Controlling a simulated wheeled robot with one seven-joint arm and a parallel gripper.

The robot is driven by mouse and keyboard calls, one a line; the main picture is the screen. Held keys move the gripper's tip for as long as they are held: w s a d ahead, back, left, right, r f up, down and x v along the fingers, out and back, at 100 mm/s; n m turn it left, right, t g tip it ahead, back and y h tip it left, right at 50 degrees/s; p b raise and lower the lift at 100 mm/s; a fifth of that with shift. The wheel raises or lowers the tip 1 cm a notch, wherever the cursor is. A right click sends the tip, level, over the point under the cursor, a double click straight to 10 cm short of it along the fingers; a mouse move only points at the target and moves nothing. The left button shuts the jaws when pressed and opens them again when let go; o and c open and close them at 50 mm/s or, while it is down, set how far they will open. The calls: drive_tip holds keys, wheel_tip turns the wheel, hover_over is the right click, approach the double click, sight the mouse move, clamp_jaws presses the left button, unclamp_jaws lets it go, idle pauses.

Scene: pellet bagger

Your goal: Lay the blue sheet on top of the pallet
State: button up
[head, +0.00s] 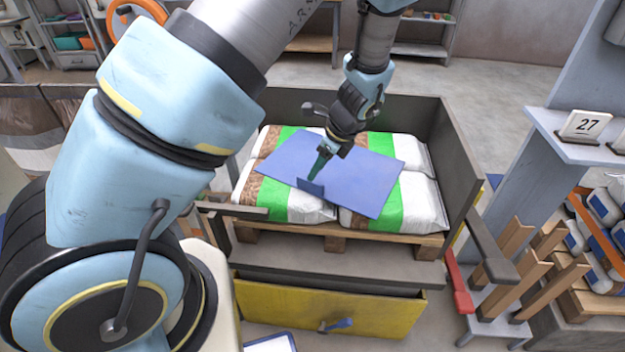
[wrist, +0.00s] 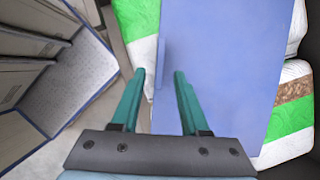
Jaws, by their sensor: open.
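The blue sheet (head: 365,180) lies, slightly askew, over the white, green and brown bags (head: 420,205) stacked on the wooden pallet (head: 337,240). A small upright blue tab (head: 310,188) stands at the sheet's near-left edge. My gripper (head: 317,174) is at this tab, with its green fingers pointing down. In the wrist view the fingers (wrist: 160,73) are spread, with the tab (wrist: 163,62) showing between and just beyond their tips. The sheet (wrist: 230,70) extends to the right there, with bags showing at both sides. My gripper holds nothing.
Dark grey walls (head: 455,165) enclose the pallet at the back and right. A yellow drawer (head: 330,308) with a blue handle is below in front.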

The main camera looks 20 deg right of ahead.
drive_tip(key=v, duration=0.6)
drive_tip(key=s+a+r+n+h, duration=0.1)
drive_tip(key=a+r+n, duration=0.3)
drive_tip(key=a+n, duration=0.9)
drive_tip(key=s+a+r+n+g+h, duration=0.1)
drive_tip(key=a+r+n, duration=0.4)
drive_tip(key=a+n, duration=0.8)
drive_tip(key=a+h, duration=0.1)
drive_tip(key=a, duration=0.1)
drive_tip(key=shift+s+a+r+g+b, duration=0.15)
drive_tip(key=shift+s+a+g+b, duration=0.15)
drive_tip(key=shift+b, duration=0.05)
